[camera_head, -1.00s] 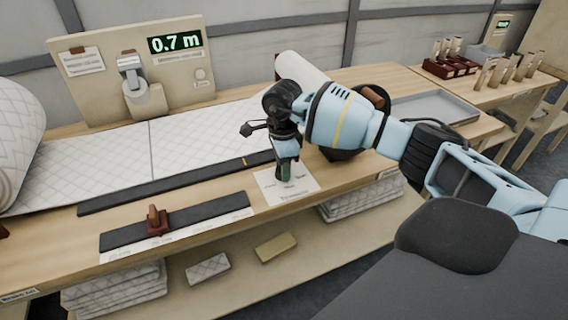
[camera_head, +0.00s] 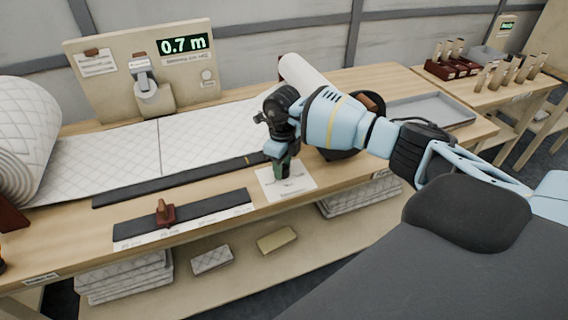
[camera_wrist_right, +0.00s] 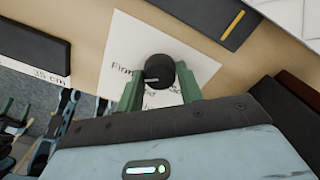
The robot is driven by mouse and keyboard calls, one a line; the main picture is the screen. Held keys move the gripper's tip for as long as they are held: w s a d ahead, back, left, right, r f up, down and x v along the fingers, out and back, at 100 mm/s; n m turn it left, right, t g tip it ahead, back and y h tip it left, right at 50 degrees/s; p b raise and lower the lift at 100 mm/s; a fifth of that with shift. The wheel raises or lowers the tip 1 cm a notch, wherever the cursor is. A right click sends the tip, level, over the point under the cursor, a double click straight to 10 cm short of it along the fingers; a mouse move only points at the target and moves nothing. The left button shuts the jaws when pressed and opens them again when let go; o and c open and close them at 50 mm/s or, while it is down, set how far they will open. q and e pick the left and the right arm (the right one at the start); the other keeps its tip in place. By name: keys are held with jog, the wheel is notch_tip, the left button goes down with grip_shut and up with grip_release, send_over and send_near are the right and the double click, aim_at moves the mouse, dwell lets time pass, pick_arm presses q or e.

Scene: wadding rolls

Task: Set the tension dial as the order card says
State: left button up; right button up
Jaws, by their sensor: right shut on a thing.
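The tension dial (camera_wrist_right: 160,70) is a round black knob with a pale pointer line, seen in the right wrist view. The line points left, roughly toward the word "Firm" on the white label sheet (camera_wrist_right: 208,67) under it. Other words there are partly covered. My right gripper (camera_wrist_right: 160,88) is shut on the dial, with a green finger on either side. In the head view my right gripper (camera_head: 281,172) points down over the white sheet (camera_head: 300,186) and hides the dial. A clipped card (camera_head: 97,63) hangs on the back board; its writing is too small to read. My left gripper is not in view.
A quilted wadding roll (camera_head: 25,140) lies at the left, its sheet spread along the bench. A display (camera_head: 183,44) reads 0.7 m. A dark scale strip with a brown slider (camera_head: 165,212) sits at the front. A grey tray (camera_head: 430,112) stands right, beyond my right arm.

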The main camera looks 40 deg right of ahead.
jog(key=shift+m, duration=0.3)
jog(key=o, duration=1)
notch_tip(320, 180, up, 8)
jog(key=shift+f, duration=0.1)
jog(key=shift+f, duration=0.1)
dwell(0.5)
